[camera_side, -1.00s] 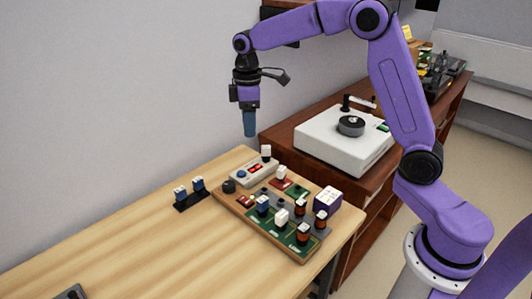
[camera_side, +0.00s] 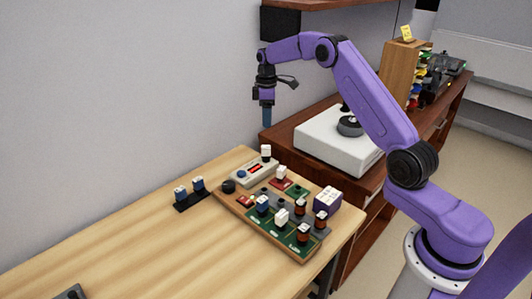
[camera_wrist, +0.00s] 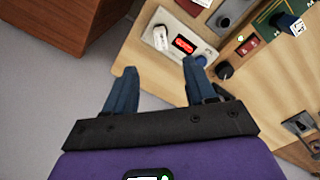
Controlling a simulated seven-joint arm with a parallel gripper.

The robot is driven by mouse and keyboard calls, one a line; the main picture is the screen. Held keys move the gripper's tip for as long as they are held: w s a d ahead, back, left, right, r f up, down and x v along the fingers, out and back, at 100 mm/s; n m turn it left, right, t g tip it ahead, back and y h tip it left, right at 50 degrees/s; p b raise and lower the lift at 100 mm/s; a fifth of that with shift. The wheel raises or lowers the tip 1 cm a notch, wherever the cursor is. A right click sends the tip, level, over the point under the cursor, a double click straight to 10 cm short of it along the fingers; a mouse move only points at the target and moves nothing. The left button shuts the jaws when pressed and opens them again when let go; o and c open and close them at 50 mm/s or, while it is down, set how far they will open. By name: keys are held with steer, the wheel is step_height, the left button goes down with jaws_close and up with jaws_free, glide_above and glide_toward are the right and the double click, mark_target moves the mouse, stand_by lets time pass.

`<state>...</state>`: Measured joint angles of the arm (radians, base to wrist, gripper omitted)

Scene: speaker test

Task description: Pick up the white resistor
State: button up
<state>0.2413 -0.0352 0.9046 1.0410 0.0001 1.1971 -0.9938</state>
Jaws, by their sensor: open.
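Several white-topped parts stand on the work boards, and I cannot tell for certain which is the white resistor. One white part (camera_side: 266,152) stands on the grey tester box (camera_side: 252,172); it also shows in the wrist view (camera_wrist: 161,38) beside a red display. Another white part (camera_side: 282,172) is on a small red board. A third white part (camera_side: 282,216) is on the green board (camera_side: 263,222). My gripper (camera_side: 268,124) points down, well above the tester's back end. In the wrist view my gripper (camera_wrist: 161,68) is open, with nothing between its blue fingers.
A purple-and-white box (camera_side: 327,200) and orange-brown parts (camera_side: 303,234) stand at the board's right. A black holder with blue parts (camera_side: 189,195) is on the left. A white turntable (camera_side: 335,148) sits on the brown cabinet behind. The table's left side is mostly clear.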

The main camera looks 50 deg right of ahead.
mark_target(266, 147)
step_height(266, 147, down, 13)
steer(key=shift+a, duration=0.1)
stand_by(0.5)
jaws_close()
steer(key=shift+r, duration=0.15)
